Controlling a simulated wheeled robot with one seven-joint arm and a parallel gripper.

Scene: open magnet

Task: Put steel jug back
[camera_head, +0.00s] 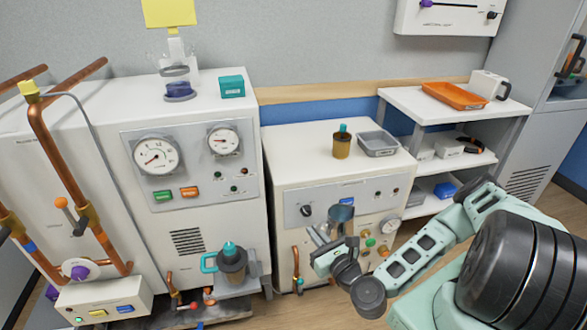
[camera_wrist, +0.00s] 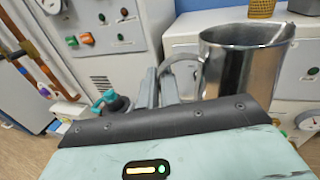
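The steel jug (camera_head: 341,216) is in front of the low white cabinet, held in the air and upright or nearly so. In the wrist view the steel jug (camera_wrist: 243,62) fills the upper right, with its handle pointing left. My gripper (camera_head: 322,238) is at the jug's left side in the head view. In the wrist view the two fingers of my gripper (camera_wrist: 160,85) are close together on the jug's handle. The jug's underside is hidden behind my wrist.
A dark jug with a teal handle (camera_head: 233,264) stands on a low ledge. A white shelf unit (camera_head: 410,101) at right holds an orange tray (camera_head: 453,96) and a white jug (camera_head: 489,85).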

